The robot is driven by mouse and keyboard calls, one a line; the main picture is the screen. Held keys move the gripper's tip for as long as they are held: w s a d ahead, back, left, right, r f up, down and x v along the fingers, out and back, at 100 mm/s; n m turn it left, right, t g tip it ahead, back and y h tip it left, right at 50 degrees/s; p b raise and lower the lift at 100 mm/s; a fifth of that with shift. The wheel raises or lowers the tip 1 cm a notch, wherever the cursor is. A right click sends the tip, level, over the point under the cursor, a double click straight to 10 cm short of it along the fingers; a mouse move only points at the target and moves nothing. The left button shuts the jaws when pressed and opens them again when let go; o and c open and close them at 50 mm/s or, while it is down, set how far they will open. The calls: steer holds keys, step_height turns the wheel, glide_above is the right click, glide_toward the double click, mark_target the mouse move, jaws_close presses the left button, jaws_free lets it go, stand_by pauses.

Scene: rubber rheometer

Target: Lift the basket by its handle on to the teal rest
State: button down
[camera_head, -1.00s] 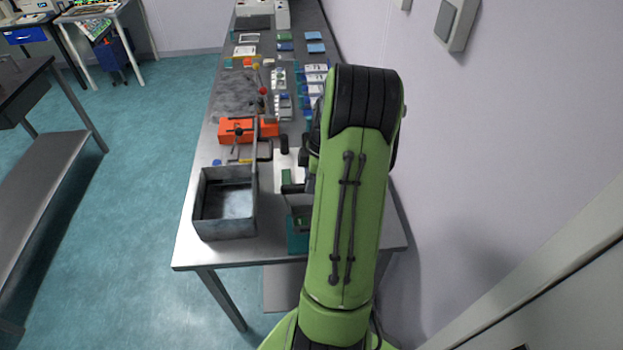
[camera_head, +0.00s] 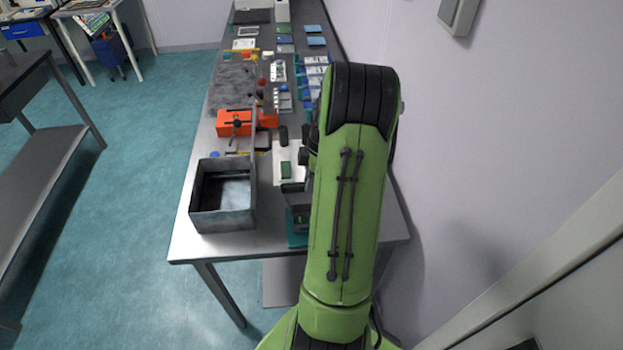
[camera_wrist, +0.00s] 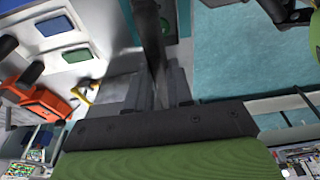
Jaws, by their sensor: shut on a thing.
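In the wrist view my gripper (camera_wrist: 160,92) is shut on a dark grey upright bar (camera_wrist: 150,30), which looks like the basket's handle. The basket's body cannot be made out clearly there. In the head view my green arm hides the gripper. A grey piece (camera_head: 294,194) with green below it shows at the arm's left edge; I cannot tell whether it is the basket. The teal rest (camera_head: 296,241) shows partly below that piece, near the table's front edge. Whether the basket touches the rest is hidden.
An open grey metal box (camera_head: 223,222) stands at the table's front left. Several small items line the table (camera_head: 180,247) further back. A wall runs along the right.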

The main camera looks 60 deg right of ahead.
steer(key=shift+f+b, duration=0.45)
steer(key=shift+f, duration=0.05)
stand_by(0.3)
steer(key=c, duration=0.9)
jaws_free()
steer(key=p+v, duration=0.2)
steer(key=v, duration=1.3)
steer(key=shift+r, duration=0.4)
